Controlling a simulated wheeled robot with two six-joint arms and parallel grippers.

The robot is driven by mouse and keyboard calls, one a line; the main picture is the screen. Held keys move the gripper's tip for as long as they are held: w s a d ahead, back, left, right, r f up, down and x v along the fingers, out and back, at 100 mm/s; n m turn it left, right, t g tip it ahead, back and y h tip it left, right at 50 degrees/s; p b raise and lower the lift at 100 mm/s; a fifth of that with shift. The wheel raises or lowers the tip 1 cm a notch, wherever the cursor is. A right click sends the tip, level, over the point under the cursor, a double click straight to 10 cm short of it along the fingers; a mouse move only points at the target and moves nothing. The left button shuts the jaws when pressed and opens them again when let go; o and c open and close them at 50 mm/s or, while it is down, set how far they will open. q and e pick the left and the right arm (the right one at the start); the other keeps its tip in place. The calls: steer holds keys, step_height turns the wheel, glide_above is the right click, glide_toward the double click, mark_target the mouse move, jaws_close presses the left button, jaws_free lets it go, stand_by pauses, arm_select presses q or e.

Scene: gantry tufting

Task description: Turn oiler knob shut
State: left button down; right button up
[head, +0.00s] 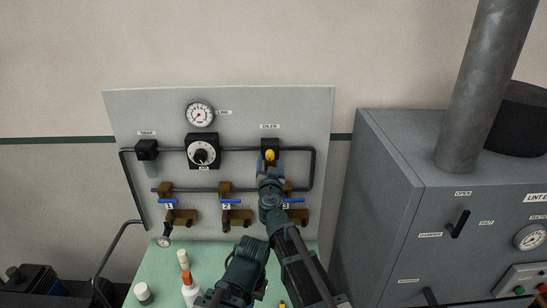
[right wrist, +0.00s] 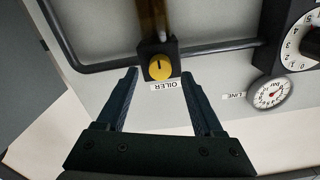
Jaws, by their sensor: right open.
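The oiler knob (head: 269,155) is a small yellow knob on a black block on the grey wall panel (head: 300,105), under an OILER label. In the right wrist view the yellow knob (right wrist: 159,66) shows upside down with a dark pointer line. My right gripper (head: 270,168) is in front of the panel just below the knob. In the right wrist view its two fingers (right wrist: 160,85) are open, one either side of the knob's line, with nothing between them; I cannot tell how far off the knob is.
The panel also carries a gauge (head: 199,114), a black dial (head: 202,151), a trap (head: 147,149), pipes and blue-handled valves (head: 231,201). A green table (head: 210,258) with bottles stands below. A grey cabinet (head: 400,190) stands at the right.

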mark_target(270, 157)
steer(key=shift+w, duration=1.55)
jaws_close()
